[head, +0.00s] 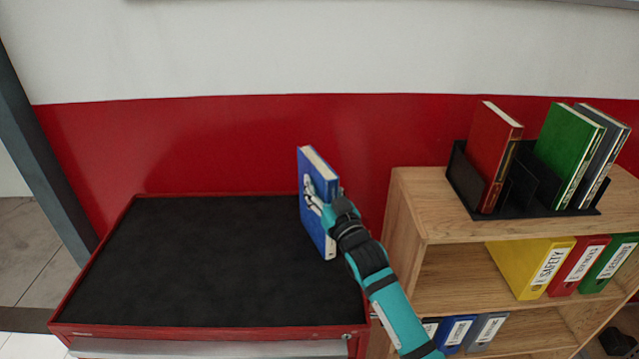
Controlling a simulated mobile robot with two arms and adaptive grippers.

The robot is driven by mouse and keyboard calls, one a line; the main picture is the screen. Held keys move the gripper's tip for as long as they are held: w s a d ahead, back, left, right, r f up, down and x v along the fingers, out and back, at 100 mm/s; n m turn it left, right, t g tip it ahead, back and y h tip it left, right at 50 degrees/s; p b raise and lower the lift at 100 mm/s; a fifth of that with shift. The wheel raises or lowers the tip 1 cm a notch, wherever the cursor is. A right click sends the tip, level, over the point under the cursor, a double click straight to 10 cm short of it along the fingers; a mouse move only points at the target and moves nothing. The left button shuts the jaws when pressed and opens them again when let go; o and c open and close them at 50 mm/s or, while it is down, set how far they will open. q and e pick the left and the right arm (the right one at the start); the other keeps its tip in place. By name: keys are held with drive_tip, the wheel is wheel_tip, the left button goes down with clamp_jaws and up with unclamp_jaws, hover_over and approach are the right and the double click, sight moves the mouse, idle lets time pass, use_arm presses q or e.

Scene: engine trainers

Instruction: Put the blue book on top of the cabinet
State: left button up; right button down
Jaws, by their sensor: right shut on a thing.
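The blue book (312,205) is upright at the right side of the red tool cabinet (200,333), which has a black top. My right gripper (335,212) is shut on the book's right side, and its fingers are partly hidden by the wrist. The book's lower edge shows against the black top near its right rim; I cannot tell whether it touches. My left gripper does not show.
A wooden shelf (410,205) stands to the right. On it a black book rack (464,180) holds a red book (493,150), a green book (567,148) and a grey book (607,150). Binders fill the lower shelves. The cabinet's black top is otherwise clear.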

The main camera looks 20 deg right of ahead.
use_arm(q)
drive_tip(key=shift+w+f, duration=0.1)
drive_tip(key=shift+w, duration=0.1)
use_arm(e)
drive_tip(key=shift+r, duration=0.15)
drive_tip(key=c, duration=1.3)
unclamp_jaws()
drive_tip(key=shift+f, duration=0.2)
drive_tip(key=shift+c, duration=0.2)
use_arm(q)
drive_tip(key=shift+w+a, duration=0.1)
use_arm(e)
drive_tip(key=o, duration=0.4)
drive_tip(key=shift+s, duration=0.1)
drive_tip(key=shift+r, duration=0.1)
use_arm(q)
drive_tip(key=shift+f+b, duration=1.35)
drive_tip(key=shift+b, duration=0.1)
use_arm(e)
drive_tip(key=shift+s+d+f, duration=0.2)
drive_tip(key=shift+s+f, duration=0.1)
drive_tip(key=shift+s, duration=1.65)
drive_tip(key=shift+s+d+f, duration=0.25)
drive_tip(key=shift+s+f, duration=0.05)
drive_tip(key=shift+s, duration=1.7)
drive_tip(key=shift+s+d+f, duration=0.2)
drive_tip(key=shift+s+f, duration=0.1)
drive_tip(key=shift+s, duration=1.65)
